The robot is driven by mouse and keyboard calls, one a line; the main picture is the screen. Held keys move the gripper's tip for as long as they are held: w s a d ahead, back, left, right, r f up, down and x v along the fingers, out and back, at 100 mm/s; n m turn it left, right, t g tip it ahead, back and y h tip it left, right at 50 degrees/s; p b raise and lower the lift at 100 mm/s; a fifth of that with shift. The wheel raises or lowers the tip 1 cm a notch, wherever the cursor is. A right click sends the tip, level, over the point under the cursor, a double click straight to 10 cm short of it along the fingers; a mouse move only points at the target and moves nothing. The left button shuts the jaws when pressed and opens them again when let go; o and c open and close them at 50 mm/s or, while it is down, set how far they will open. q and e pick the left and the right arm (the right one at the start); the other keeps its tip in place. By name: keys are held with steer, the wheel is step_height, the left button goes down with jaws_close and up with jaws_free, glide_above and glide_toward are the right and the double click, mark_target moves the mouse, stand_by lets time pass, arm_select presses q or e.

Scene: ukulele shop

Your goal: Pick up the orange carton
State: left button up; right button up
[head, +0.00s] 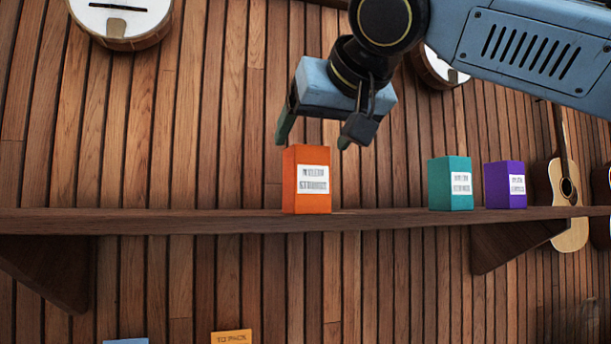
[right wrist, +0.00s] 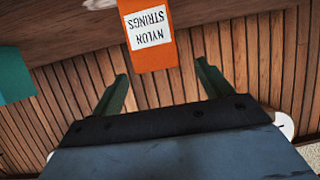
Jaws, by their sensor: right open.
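The orange carton (head: 306,181) stands upright on the wooden shelf (head: 150,222), with a white label on its front. In the right wrist view the orange carton (right wrist: 153,62) shows at the top centre, and its label reads "NYLON STRINGS". My right gripper (head: 317,138) hangs just above the carton with its two fingers apart. In the right wrist view the open fingers of my right gripper (right wrist: 160,85) point toward the carton, which lies roughly between their lines. The jaws are empty. My left gripper is not in view.
A teal carton (head: 450,183) and a purple carton (head: 505,185) stand on the shelf to the right. The shelf left of the orange carton is clear. Guitars (head: 568,200) and banjos (head: 120,20) hang on the slatted wall. A yellow item (head: 231,337) shows low down.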

mark_target(308, 153)
steer(key=p+x, duration=0.1)
steer(key=x, duration=0.4)
steer(key=shift+w+d+f+p, duration=0.1)
steer(key=shift+w+d+p, duration=0.05)
steer(key=shift+p, duration=0.25)
steer(key=shift+w+f, duration=0.15)
steer(key=shift+w, duration=0.15)
steer(key=c, duration=0.9)
steer(key=shift+c, duration=1)
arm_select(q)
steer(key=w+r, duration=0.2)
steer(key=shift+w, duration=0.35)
